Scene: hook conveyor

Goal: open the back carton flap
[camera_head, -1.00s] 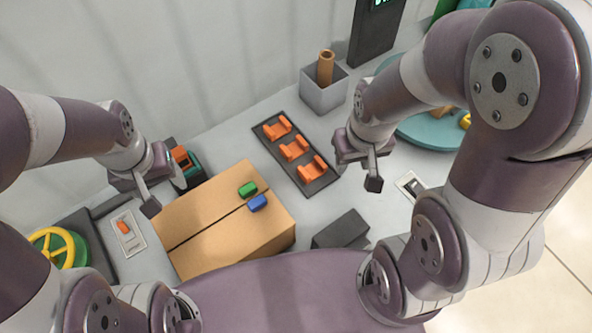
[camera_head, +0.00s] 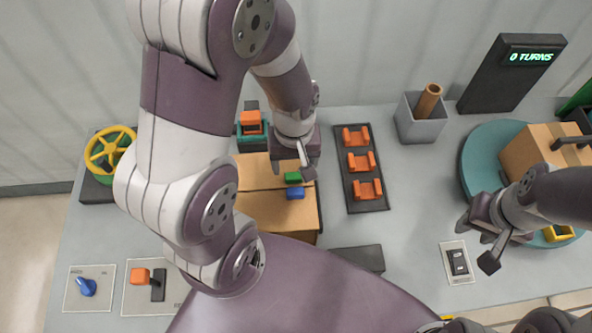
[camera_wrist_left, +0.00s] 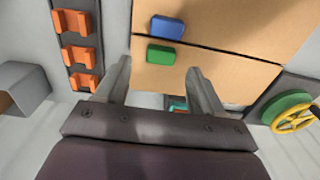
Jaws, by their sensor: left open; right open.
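The brown cardboard carton (camera_head: 265,211) stands left of centre in the head view, its two top flaps lying flat with a seam between them. The back flap (camera_head: 255,172) bears a green tab (camera_head: 293,177); the front flap bears a blue tab (camera_head: 296,193). In the left wrist view the green tab (camera_wrist_left: 160,55) lies just ahead of my open left gripper (camera_wrist_left: 160,88), which is empty. In the head view my left gripper (camera_head: 305,168) is over the carton's back right, and my arm hides its left part. My right gripper (camera_head: 488,250) is open and empty at the right.
A dark rack (camera_head: 352,190) with orange holders stands right of the carton. A grey bin (camera_head: 420,125) holds a brown tube. A teal turntable (camera_head: 482,160) carries another box. A yellow handwheel (camera_head: 104,152) and a dark block (camera_head: 358,258) are also on the table.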

